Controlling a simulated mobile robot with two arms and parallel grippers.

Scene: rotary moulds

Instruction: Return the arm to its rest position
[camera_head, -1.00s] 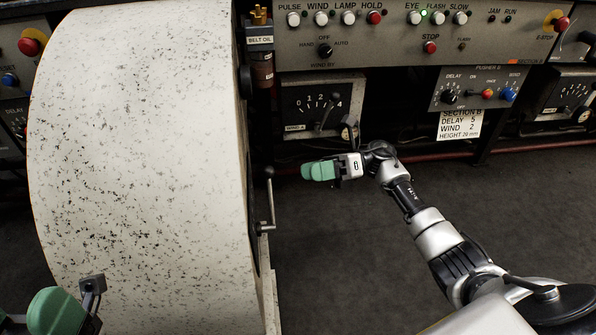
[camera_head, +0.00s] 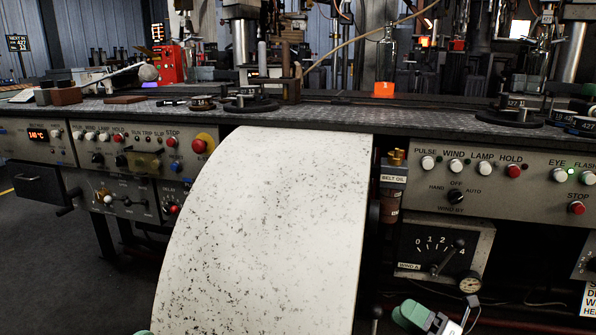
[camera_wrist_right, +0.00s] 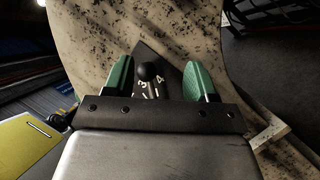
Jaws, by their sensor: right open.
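My right gripper (camera_head: 412,315) shows its green fingertips at the bottom edge of the head view, below the WIND A dial (camera_head: 440,250) and to the right of the speckled drum (camera_head: 262,220). In the right wrist view the green fingers of my right gripper (camera_wrist_right: 158,75) stand apart. A dark plate (camera_wrist_right: 150,92) with white numerals and a round black knob (camera_wrist_right: 150,71) shows between them; nothing is visibly held, and I cannot tell how far off the plate is. A sliver of green at the bottom edge of the head view may be my left gripper (camera_head: 143,332).
The large drum fills the middle. Control panels (camera_head: 490,180) run to both sides under the bench top (camera_head: 330,118). A yellow sheet (camera_wrist_right: 28,145) shows at the wrist view's lower left. Dark floor (camera_head: 60,270) is open at left.

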